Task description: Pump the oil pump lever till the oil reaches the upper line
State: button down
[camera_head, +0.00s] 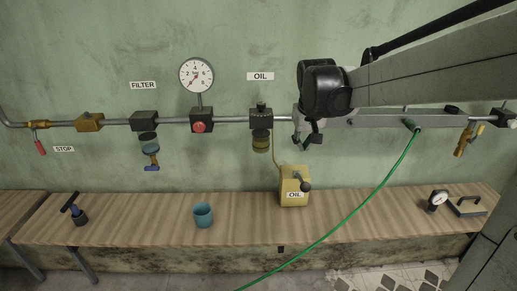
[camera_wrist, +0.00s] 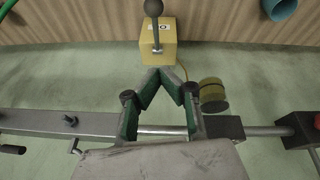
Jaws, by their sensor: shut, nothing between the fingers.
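The yellow oil pump (camera_head: 292,199), labelled OIL, stands on the wooden bench. Its lever (camera_head: 305,186) has a dark round knob at the pump's right front; the knob also shows at the top of the wrist view (camera_wrist: 153,8). The oil bowl (camera_head: 262,144) hangs under a black lubricator on the pipe and holds something yellowish. Its level and lines are too small to read. My gripper (camera_head: 308,140) is shut and empty, in front of the pipe, right of the bowl and above the pump. In the wrist view its tips (camera_wrist: 163,72) point towards the pump (camera_wrist: 159,54), apart from the lever.
A green hose (camera_head: 382,183) runs from the pipe manifold down across the bench, right of the pump. A blue cup (camera_head: 203,216) stands left of the pump. The pipe (camera_head: 231,119) carries a gauge (camera_head: 197,75) and a red button (camera_head: 199,127). Bench space beside the pump is clear.

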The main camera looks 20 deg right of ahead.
jog(key=shift+f, duration=0.1)
send_over(301, 181)
jog(key=w, duration=0.1)
notch_tip(301, 181, down, 9)
jog(key=s+f, duration=0.1)
jog(key=s, duration=0.1)
jog(key=shift+s+a+f+p, duration=0.35)
jog(key=shift+s+a+p, duration=0.05)
jog(key=shift+s+f, duration=0.3)
jog(key=shift+s, duration=0.05)
